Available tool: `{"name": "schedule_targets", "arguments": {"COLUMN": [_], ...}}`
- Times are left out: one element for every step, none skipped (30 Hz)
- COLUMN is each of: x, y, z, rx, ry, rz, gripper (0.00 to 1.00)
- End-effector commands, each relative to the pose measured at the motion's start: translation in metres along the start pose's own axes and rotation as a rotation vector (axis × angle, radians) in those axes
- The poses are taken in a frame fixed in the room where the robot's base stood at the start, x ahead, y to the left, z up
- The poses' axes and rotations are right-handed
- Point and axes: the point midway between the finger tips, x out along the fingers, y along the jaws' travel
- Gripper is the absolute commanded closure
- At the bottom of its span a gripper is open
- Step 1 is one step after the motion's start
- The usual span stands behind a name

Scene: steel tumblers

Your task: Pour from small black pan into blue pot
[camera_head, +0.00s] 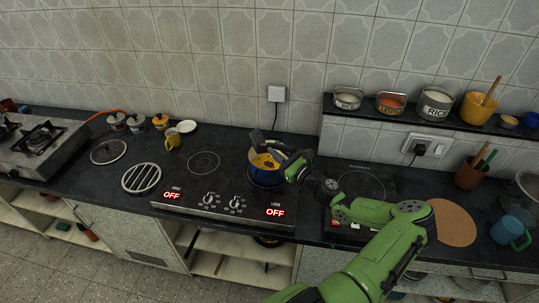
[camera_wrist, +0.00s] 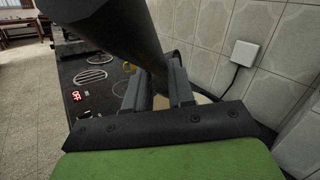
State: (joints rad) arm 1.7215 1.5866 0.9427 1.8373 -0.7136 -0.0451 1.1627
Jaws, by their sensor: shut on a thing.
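The blue pot (camera_head: 266,180) stands on the right burner of the middle cooktop. Something yellow shows at its mouth; I cannot tell whether it is the pot's inside or food. My gripper (camera_head: 291,163) is just above the pot's right side, shut on the small black pan (camera_head: 257,138). The pan is steeply tilted over the pot. In the wrist view the pan (camera_wrist: 110,30) is a large dark shape above my two fingers (camera_wrist: 156,95). The pan's inside is hidden, and so is most of the pot behind the gripper in that view.
A white wall socket (camera_head: 276,93) with a cable is behind the pot. The shelf (camera_head: 405,117) with labelled bowls is at the right. A yellow mug (camera_head: 173,139) and a round vent (camera_head: 141,178) are at the left. The left burner (camera_head: 203,162) is bare.

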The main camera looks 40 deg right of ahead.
Motion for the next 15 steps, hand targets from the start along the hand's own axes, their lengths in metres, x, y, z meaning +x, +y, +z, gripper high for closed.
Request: {"name": "schedule_targets", "arguments": {"x": [-0.0004,-0.0007,-0.001,-0.0013,-0.0015,-0.0018,-0.002,-0.0021,-0.0022,-0.0023,-0.0024,-0.0025,-0.0027,-0.0028,-0.0029], "y": [-0.0016,-0.0024,-0.0033,-0.004,-0.0045,-0.0053,-0.0055,-0.0057,-0.006,-0.0063,-0.0066,-0.007,-0.0074,-0.0077,-0.0081], "z": [0.0004,0.0003,0.0,-0.0001,-0.0002,-0.0003,-0.0004,-0.0004,-0.0004,-0.0005,-0.0005,-0.0006,-0.0007,-0.0008,-0.001], "rx": [0.005,0.008,0.012,0.015,0.018,0.023,0.026,0.03,0.034,0.037,0.039,0.043,0.046,0.049,0.053], "ry": [-0.004,-0.005,-0.006,-0.007,-0.009,-0.01,-0.011,-0.012,-0.014,-0.015,-0.015,-0.017,-0.018,-0.018,-0.02], "rz": [-0.003,-0.003,-0.005,-0.005,-0.005,-0.006,-0.006,-0.006,-0.006,-0.007,-0.007,-0.008,-0.009,-0.009,-0.01], "gripper": [1.0,1.0,1.0,1.0,1.0,1.0,1.0,1.0,1.0,1.0,1.0,1.0,1.0,1.0,1.0]}}
